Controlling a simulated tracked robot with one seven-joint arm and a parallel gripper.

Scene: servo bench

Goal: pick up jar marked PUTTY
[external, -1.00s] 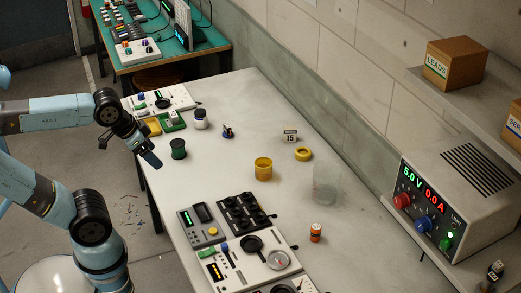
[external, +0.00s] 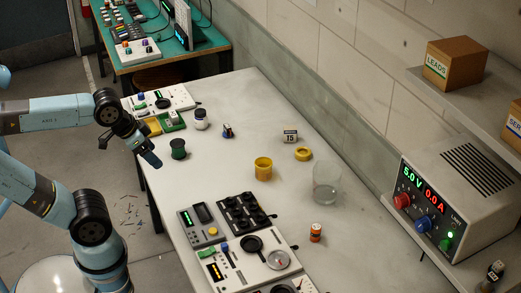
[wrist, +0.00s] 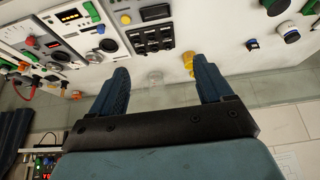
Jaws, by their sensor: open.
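No PUTTY lettering can be read on any jar. An amber-yellow jar (external: 263,171) stands upright mid-bench. A clear glass jar (external: 327,188) stands to its right, and a white jar with a dark lid (external: 200,122) stands near the back left. My gripper (external: 151,159) is at the bench's left edge, left of these jars, touching none. In the wrist view my gripper (wrist: 160,78) is open and empty. The yellow jar (wrist: 188,62) shows beside the right finger, partly hidden. A faint clear jar (wrist: 155,77) shows between the fingers.
A dark green spool (external: 178,149) stands close to my gripper. A yellow tape roll (external: 303,154), a block marked 15 (external: 290,136) and a small orange can (external: 316,232) are on the bench. Instrument panels (external: 235,260) fill the front; a power supply (external: 450,195) stands right.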

